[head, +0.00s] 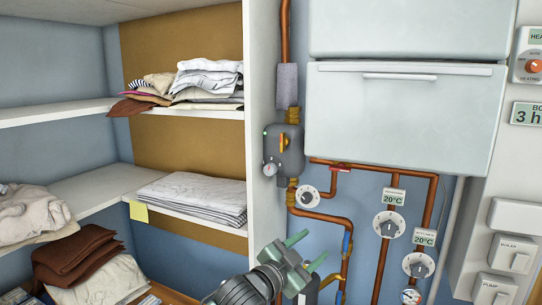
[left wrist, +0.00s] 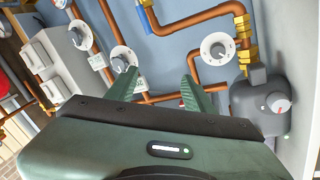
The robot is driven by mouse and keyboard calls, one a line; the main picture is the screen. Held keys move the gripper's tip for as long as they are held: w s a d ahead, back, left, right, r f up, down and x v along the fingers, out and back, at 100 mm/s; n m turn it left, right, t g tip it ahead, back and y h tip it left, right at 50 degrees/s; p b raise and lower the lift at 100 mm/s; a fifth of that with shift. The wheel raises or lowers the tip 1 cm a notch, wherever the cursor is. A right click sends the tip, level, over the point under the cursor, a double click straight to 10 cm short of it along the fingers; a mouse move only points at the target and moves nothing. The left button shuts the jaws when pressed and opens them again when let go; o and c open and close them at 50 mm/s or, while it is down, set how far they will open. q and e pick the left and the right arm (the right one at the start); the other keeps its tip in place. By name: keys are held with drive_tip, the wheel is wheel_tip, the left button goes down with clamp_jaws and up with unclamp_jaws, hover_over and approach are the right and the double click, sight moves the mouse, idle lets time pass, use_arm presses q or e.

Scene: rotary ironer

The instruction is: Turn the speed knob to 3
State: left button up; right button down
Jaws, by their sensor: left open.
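No label reading "speed" is legible. A grey unit (head: 291,155) on the copper pipe carries a small round pale knob (head: 270,169); the left wrist view shows this knob (left wrist: 278,103) with a red mark, its numbers too small to read. White dials with grey knobs sit at the lower left pipe (head: 308,197) and on two pipes with 20°C tags, one upper (head: 389,224) and one lower (head: 417,265). My left gripper (head: 307,250) is open and empty below the grey unit, apart from every knob. Its green fingers show in the left wrist view (left wrist: 160,85). My right gripper is not in view.
A white boiler (head: 400,120) hangs above the pipes. A heating panel with an orange knob (head: 533,66) and switches labelled boiler (head: 513,253) and pump (head: 494,290) are at right. Shelves with folded linen (head: 192,195) stand left; their white upright (head: 259,110) borders the grey unit.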

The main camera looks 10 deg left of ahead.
sight(269, 171)
use_arm(q)
drive_tip(key=w+a+r+m+t+y+p, duration=0.1)
drive_tip(key=w+a+r+t+y+p, duration=0.2)
drive_tip(key=a+r+y, duration=0.75)
drive_tip(key=w+a+r+h+p, duration=0.1)
drive_tip(key=w, duration=0.1)
drive_tip(key=w+r+h+p, duration=0.1)
drive_tip(key=w, duration=0.2)
drive_tip(key=w+a+r+h+p, duration=0.1)
drive_tip(key=w+h, duration=0.1)
drive_tip(key=w, duration=0.1)
drive_tip(key=shift+a+r+g, duration=0.25)
drive_tip(key=shift+a+g, duration=0.05)
drive_tip(key=shift+a, duration=0.05)
drive_tip(key=shift+w+d+f, duration=0.1)
drive_tip(key=shift+w+f, duration=0.05)
drive_tip(key=shift+w, duration=0.25)
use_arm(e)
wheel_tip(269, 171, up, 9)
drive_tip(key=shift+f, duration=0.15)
use_arm(q)
clamp_jaws()
